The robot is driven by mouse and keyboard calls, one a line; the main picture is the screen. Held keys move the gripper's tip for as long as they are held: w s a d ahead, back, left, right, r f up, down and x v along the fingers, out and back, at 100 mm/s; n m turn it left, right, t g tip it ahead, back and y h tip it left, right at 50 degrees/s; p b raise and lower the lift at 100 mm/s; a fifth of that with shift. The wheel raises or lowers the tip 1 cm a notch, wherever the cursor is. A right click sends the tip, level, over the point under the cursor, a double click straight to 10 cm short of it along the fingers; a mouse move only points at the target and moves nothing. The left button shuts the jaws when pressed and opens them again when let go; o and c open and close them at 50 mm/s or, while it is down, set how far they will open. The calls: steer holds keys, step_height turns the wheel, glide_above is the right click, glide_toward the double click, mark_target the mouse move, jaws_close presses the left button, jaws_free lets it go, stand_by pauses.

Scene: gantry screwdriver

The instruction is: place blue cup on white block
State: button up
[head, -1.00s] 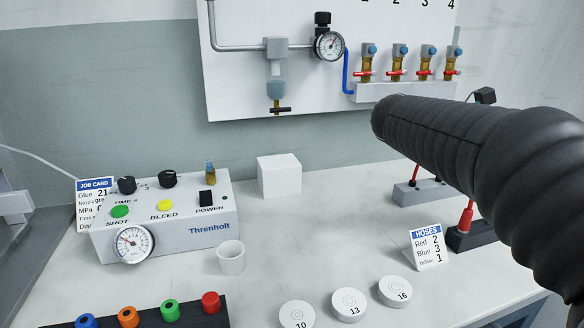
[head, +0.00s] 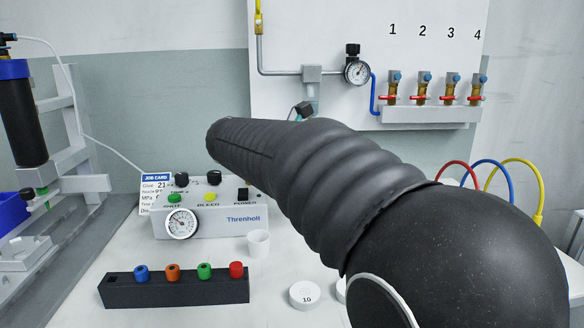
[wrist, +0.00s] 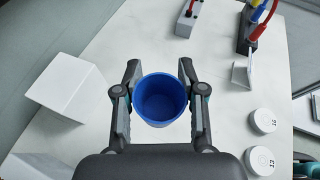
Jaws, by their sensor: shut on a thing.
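My gripper (wrist: 160,82) is shut on the blue cup (wrist: 160,100), which sits between the two fingers with its open mouth facing the wrist camera. The white block (wrist: 66,92) stands on the table to the left of the gripper in the wrist view, apart from the cup. The cup's height above the table is hard to tell. In the head view my arm hides the white block, and neither the gripper nor the blue cup can be seen.
The white Threnholt box (head: 232,222) and a white cup (head: 258,243) stand on the table behind a black rack (head: 180,290) of coloured caps. Numbered white discs (wrist: 262,121), a small card stand (wrist: 242,72) and hose connectors (wrist: 250,28) lie to the right in the wrist view.

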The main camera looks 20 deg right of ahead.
steer(key=w+d, duration=0.1)
steer(key=w, duration=0.4)
steer(key=w+d+p, duration=0.1)
steer(key=w+d, duration=0.1)
steer(key=w, duration=0.3)
steer(key=w+d, duration=0.1)
steer(key=w, duration=0.5)
steer(key=shift+w+d, duration=0.1)
steer(key=shift+d, duration=0.2)
steer(key=shift+w+f, duration=0.15)
steer(key=shift+f, duration=1.65)
steer(key=shift+f, duration=0.1)
steer(key=o, duration=0.8)
steer(key=shift+c, duration=0.2)
steer(key=shift+a+r, duration=0.25)
steer(key=v, duration=1.1)
steer(key=shift+a+p, duration=0.2)
steer(key=shift+p, duration=0.25)
steer(key=shift+r, duration=0.1)
